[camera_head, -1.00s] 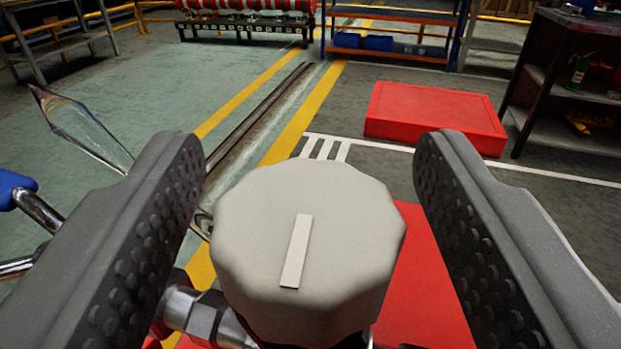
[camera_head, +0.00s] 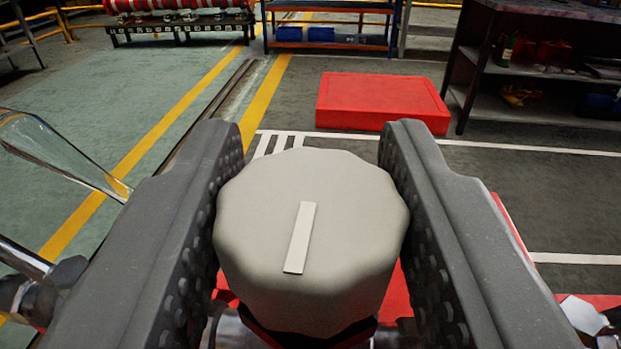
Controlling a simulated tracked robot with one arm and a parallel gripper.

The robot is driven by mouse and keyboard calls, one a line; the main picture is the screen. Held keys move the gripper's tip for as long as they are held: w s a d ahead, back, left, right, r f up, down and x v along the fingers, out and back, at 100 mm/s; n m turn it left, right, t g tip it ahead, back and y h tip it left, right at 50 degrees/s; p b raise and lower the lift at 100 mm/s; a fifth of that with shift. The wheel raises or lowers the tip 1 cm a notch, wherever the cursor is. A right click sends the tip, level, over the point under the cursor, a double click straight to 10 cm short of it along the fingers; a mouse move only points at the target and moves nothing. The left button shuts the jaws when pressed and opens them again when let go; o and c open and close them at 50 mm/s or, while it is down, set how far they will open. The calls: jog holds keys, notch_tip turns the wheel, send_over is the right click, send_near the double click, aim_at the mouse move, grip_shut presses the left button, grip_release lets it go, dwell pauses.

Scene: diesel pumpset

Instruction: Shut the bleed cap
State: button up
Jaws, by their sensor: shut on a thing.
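The bleed cap (camera_head: 345,225) is a pale grey, scalloped round knob with a light raised bar (camera_head: 300,237) on its top. The bar stands nearly upright in the picture, its top leaning slightly right. My gripper (camera_head: 312,165) has one dark, studded finger on each side of the cap. The fingers are shut on the cap, with their pads against its left and right sides. The cap's underside and its stem are mostly hidden below it.
Metal pipe fittings (camera_head: 30,262) lie at the left, beside a clear glass-like piece (camera_head: 60,150). Another fitting (camera_head: 583,315) is at lower right. Beyond are a red floor block (camera_head: 382,101), a dark shelf unit (camera_head: 545,65) and a blue-framed rack (camera_head: 330,40). Open floor lies between.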

jog(key=shift+f+m+h+b, duration=0.15)
jog(key=shift+m+h+b, duration=0.55)
jog(key=shift+h, duration=0.4)
jog(key=shift+h+b, duration=0.35)
jog(key=shift+h, duration=0.05)
jog(key=shift+m, duration=0.3)
jog(key=shift+m+h, duration=0.4)
jog(key=shift+h, duration=0.3)
jog(key=shift+h+p, duration=0.3)
jog(key=shift+p, duration=0.15)
jog(key=shift+a+m+p, duration=0.1)
jog(key=shift+m+p, duration=0.2)
jog(key=shift+p, duration=0.2)
jog(key=shift+r+g+h+p, duration=0.3)
jog(key=shift+h+p, duration=0.3)
jog(key=shift+p, duration=0.5)
jog(key=shift+m+h+p, duration=0.4)
jog(key=shift+m+p, duration=0.1)
jog(key=shift+p, duration=0.4)
jog(key=shift+m+g+h+p, duration=0.35)
jog(key=shift+h+p, duration=0.25)
jog(key=shift+p, duration=1.45)
